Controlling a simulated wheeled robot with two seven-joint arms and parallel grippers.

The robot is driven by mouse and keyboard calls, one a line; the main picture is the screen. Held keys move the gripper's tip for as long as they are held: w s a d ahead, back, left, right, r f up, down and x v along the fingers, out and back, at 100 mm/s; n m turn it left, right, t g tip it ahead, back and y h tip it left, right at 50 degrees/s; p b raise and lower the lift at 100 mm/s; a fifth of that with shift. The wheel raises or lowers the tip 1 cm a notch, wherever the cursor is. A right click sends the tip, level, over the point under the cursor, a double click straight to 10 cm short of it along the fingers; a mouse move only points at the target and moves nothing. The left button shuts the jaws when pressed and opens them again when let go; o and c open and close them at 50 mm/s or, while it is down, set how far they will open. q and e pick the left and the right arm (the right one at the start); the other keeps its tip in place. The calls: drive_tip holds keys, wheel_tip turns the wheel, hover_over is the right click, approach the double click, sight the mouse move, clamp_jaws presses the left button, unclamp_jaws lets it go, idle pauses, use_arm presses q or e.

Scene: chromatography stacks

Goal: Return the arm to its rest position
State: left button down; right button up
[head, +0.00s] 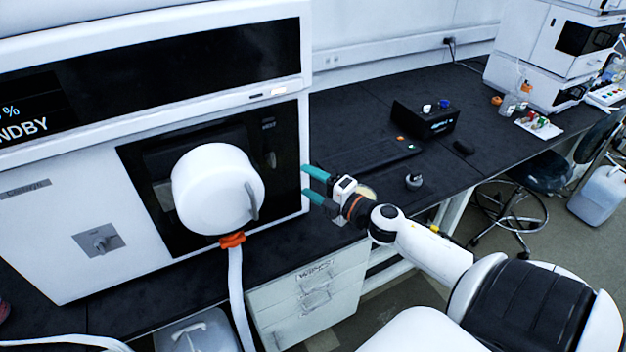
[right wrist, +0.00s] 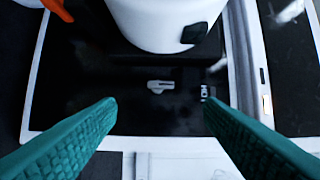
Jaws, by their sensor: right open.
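My right arm (head: 430,250) reaches in from the lower right of the head view. Its gripper (head: 310,184) has two teal fingers, spread apart with nothing between them. The fingers point left toward the black front panel of a large white instrument (head: 60,235). In the right wrist view the open gripper (right wrist: 160,112) faces that dark panel (right wrist: 130,100). A white rounded vessel (head: 215,190) stands out from the panel, left of the fingers and apart from them. The vessel also shows at the top of the right wrist view (right wrist: 165,22). My left gripper is not in view.
An orange fitting (head: 232,240) and white tube hang below the vessel. The black bench (head: 350,110) holds a keyboard (head: 375,158), a black box (head: 425,118) and a small grey object (head: 413,181). White drawers (head: 310,300) sit under the bench; a stool (head: 510,205) stands at right.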

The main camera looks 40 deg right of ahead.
drive_tip(key=shift+s, duration=0.1)
idle(0.5)
drive_tip(key=s+d+f+m+g+h, duration=0.2)
drive_tip(key=f+m, duration=0.2)
drive_tip(key=f, duration=0.6)
drive_tip(key=s+d+f+m+g+h, duration=0.2)
drive_tip(key=f+m, duration=0.1)
drive_tip(key=f, duration=0.7)
drive_tip(key=s+a+f+m+g+b, duration=0.1)
drive_tip(key=s+f+m+g, duration=0.1)
drive_tip(key=s+f, duration=0.45)
drive_tip(key=s+a+f+m+g, duration=0.1)
drive_tip(key=s+f+m+g, duration=0.15)
drive_tip(key=f, duration=0.75)
drive_tip(key=s+a+f+m+g, duration=0.2)
drive_tip(key=s+a+f, duration=0.4)
drive_tip(key=s, duration=0.3)
drive_tip(key=s+a+f+m+g, duration=0.2)
drive_tip(key=s+a+f, duration=0.4)
drive_tip(key=s, duration=0.4)
drive_tip(key=s+a+f+m+g+y, duration=0.1)
drive_tip(key=s+a+f+g, duration=0.3)
drive_tip(key=s+f, duration=0.4)
drive_tip(key=shift+s+a+m+b, duration=0.35)
drive_tip(key=shift+s+a+m, duration=0.25)
drive_tip(key=shift+a, duration=0.3)
